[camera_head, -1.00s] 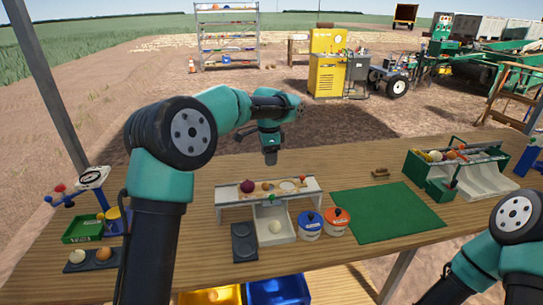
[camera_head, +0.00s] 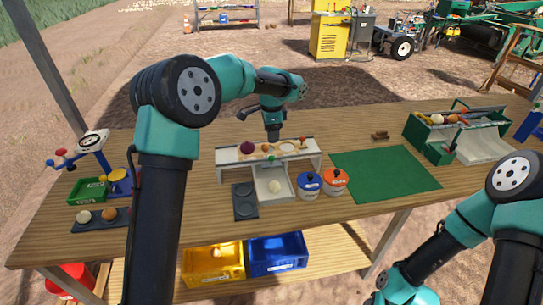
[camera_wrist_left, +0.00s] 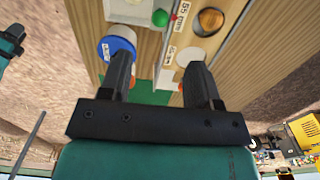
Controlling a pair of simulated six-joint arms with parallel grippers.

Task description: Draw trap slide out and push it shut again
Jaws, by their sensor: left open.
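A white stand (camera_head: 232,157) with round holes holds a dark red onion (camera_head: 247,148) and other onions on top. A green knob (camera_head: 271,157) sits at its front edge, above a white chute (camera_head: 263,185) with a pale onion. I cannot tell which part is the trap slide. My left gripper (camera_head: 272,138) points down at the stand's back edge. Its spread fingers (camera_wrist_left: 158,75) are empty in the left wrist view. My right gripper is not in view.
A blue-lidded jar (camera_head: 308,184) and an orange-lidded jar (camera_head: 335,181) stand right of the chute. A dark two-ring plate (camera_head: 245,201) lies left of it. The green mat (camera_head: 385,174) is clear. A green sorting box (camera_head: 440,152) stands farther right.

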